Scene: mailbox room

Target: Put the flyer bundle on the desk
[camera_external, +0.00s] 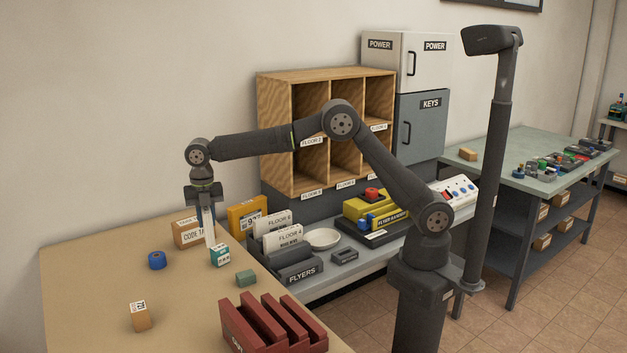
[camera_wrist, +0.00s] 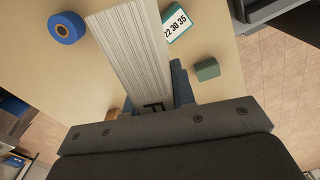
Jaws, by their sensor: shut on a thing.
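The flyer bundle (camera_external: 210,232) is a tall white stack of sheets, held roughly upright. In the wrist view the bundle (camera_wrist: 138,45) shows its layered edges. My gripper (camera_external: 207,208) is shut on its upper part; the gripper also shows in the wrist view (camera_wrist: 156,95). The desk (camera_external: 95,275) is the tan tabletop at the lower left, and it also shows in the wrist view (camera_wrist: 110,70). The bundle is over the desk, just behind a teal-and-white labelled box (camera_external: 220,256). I cannot tell whether its lower end touches the desk.
A blue roll (camera_external: 157,260), a green block (camera_external: 246,278), a small carton (camera_external: 140,317) and a red slotted rack (camera_external: 272,325) stand on the desk. A brown box (camera_external: 188,233) is behind the bundle. The FLYERS holder (camera_external: 300,272) is to the right. The desk's left side is clear.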

